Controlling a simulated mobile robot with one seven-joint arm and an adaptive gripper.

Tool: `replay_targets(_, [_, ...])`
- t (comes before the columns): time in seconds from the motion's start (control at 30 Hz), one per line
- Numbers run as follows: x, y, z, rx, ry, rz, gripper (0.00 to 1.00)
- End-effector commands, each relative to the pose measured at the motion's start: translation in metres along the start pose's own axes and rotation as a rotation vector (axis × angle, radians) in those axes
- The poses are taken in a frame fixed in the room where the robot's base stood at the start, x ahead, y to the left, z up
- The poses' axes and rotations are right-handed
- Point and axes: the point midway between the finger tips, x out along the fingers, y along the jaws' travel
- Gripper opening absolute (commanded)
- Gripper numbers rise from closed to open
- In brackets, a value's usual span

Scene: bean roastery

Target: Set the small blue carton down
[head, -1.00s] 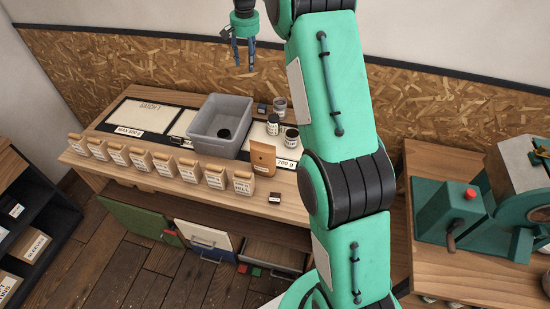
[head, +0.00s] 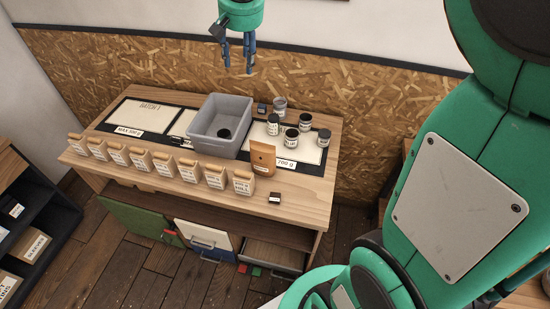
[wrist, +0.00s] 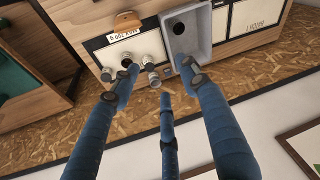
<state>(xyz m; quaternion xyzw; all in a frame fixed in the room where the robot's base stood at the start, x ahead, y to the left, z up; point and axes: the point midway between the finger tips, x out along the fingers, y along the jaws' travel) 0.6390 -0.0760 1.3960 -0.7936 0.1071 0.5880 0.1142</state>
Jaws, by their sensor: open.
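My gripper (head: 238,69) is in the upper part of the head view, high above the bench and apart from the carton. Its blue fingers hang down, spread and empty. In the wrist view the fingers (wrist: 154,92) are also apart with nothing between them; I cannot clearly make out the carton there.
Several lidded jars, one a dark-lidded jar (head: 324,137), stand on the bench's right side. Labelled wooden blocks (head: 188,170) line the front edge. A chipboard wall (head: 340,90) rises behind.

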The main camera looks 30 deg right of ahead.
Motion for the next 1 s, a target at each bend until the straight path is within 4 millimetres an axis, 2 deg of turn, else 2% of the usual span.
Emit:
replay_targets(0.03, [-0.009,-0.001,0.016,-0.014,0.010,-0.004,0.45])
replay_targets(0.23, [-0.032,-0.001,0.071,-0.068,0.044,-0.016,0.45])
replay_targets(0.53, [-0.051,0.003,0.157,-0.148,0.094,-0.034,0.45])
replay_targets(0.73, [-0.053,0.009,0.214,-0.201,0.127,-0.046,0.45])
replay_targets(1.0, [-0.044,0.019,0.285,-0.269,0.170,-0.060,0.45])
